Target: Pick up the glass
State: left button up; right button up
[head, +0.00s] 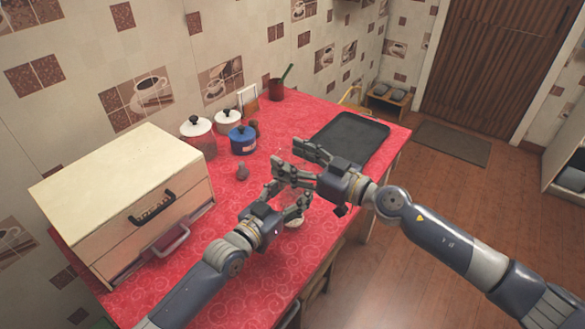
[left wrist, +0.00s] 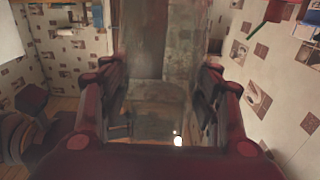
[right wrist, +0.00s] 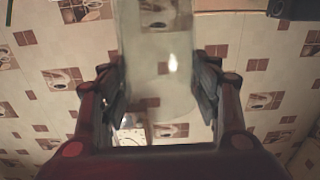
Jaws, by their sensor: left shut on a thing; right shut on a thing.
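The glass (head: 292,177) is clear and hard to make out in the head view, between my two grippers above the red counter. My left gripper (head: 287,191) is shut on it from the lower side. In the left wrist view the clear glass wall (left wrist: 160,70) fills the space between the fingers. My right gripper (head: 299,162) is just above and right of the left one, also shut on the glass. The right wrist view shows clear glass (right wrist: 157,70) between its fingers. The glass's rim and base cannot be told apart.
The red counter (head: 225,205) carries a wooden bread box (head: 125,190) at left, lidded pots (head: 198,138) and a blue pot (head: 242,141) behind, a small dark bottle (head: 243,171), a black tray (head: 349,139) at right and a small white dish (head: 294,223) beneath my left gripper.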

notch_tip(320, 180, up, 7)
jog(key=shift+f, duration=0.15)
dwell(0.4)
pick_arm(q)
jog(key=o, duration=1.3)
